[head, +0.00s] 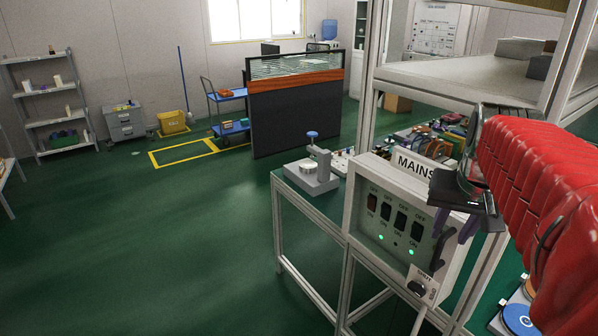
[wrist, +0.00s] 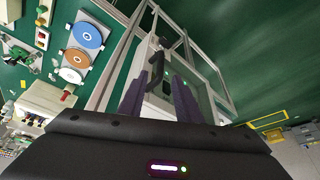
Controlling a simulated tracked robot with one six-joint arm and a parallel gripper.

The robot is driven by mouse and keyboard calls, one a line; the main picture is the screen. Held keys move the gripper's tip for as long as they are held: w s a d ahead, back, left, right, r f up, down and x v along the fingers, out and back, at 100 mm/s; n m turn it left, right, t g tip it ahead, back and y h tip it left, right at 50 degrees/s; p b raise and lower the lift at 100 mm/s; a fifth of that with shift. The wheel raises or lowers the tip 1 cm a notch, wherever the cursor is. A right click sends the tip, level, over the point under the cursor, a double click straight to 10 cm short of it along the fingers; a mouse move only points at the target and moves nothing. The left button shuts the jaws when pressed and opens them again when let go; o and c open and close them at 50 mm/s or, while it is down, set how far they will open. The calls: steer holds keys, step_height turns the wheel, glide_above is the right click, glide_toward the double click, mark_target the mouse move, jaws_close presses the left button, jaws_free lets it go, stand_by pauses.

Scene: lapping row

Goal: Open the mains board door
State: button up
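The mains board (head: 362,188) is a pale grey box on a metal frame in the head view, under a MAINS sign (head: 415,166). Its door appears shut, with several dark switches and green lights showing in its front. The black door handle (head: 441,252) is at the door's right side; it also shows in the wrist view (wrist: 157,68). My gripper (head: 453,231) is open, with purple fingers, close to the handle. In the wrist view my gripper (wrist: 157,84) has its fingers apart, one on either side of the handle's line. I cannot tell whether they touch it.
A rotary knob (head: 418,288) sits low on the board's right. A bench with a small grey press (head: 312,172) stands behind the board. Coloured discs (wrist: 86,36) lie on a bench beside my gripper. Open green floor (head: 150,240) lies to the left.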

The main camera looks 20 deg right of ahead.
mark_target(439, 251)
steer(key=x, duration=1.1)
steer(key=shift+f, duration=0.25)
steer(key=shift+c, duration=0.3)
jaws_close()
